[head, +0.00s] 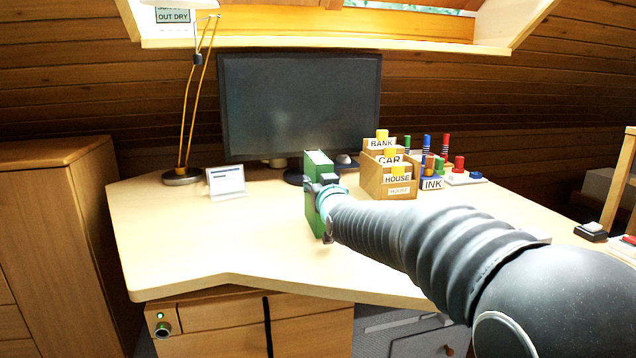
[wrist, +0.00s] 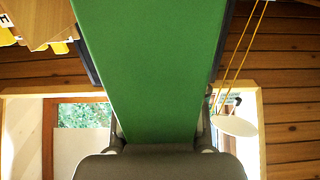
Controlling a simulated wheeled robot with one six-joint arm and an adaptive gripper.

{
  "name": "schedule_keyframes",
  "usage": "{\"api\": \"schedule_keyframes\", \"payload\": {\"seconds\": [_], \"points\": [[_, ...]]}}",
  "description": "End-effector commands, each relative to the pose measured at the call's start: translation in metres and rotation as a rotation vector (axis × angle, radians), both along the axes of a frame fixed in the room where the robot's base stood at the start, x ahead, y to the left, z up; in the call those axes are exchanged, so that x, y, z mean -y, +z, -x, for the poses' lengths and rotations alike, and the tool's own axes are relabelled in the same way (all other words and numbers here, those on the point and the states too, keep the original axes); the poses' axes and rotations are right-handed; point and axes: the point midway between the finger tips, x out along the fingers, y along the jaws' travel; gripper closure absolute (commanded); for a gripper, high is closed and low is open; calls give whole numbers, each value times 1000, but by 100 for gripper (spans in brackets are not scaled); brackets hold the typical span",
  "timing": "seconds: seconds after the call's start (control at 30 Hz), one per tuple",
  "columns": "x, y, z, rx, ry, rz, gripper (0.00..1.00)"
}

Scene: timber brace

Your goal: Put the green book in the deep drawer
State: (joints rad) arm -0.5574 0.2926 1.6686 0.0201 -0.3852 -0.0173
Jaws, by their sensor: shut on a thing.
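The green book (head: 317,166) stands upright above the desk, in front of the monitor, in the head view. My gripper (head: 328,190) is shut on it from the near right side. In the wrist view the book's green cover (wrist: 150,70) fills the middle, and my gripper (wrist: 160,145) holds its edge at the bottom. I cannot tell whether the book's lower edge touches the desk. Drawer fronts (head: 221,314) show under the desk at the left, and they look shut. A grey drawer front (head: 428,342) shows low at the right, partly behind my arm. I cannot tell which drawer is the deep one.
The desk top (head: 200,240) is clear at the front left. A monitor (head: 300,105), a lamp (head: 182,175) and a small white card (head: 226,181) stand at the back. A wooden card box (head: 374,180) and an ink holder (head: 432,183) stand right of the book.

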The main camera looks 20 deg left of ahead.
Motion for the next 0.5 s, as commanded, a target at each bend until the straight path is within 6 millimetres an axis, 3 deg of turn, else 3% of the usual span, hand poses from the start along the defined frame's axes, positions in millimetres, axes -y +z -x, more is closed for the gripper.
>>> {"api": "schedule_keyframes", "payload": {"seconds": [0.27,0.3,0.4,0.5], "points": [[0,-1,0,3,0,-2,100],[0,-2,0,0,0,0,56],[0,-2,0,0,0,0,34],[0,-2,0,0,0,0,34]]}}
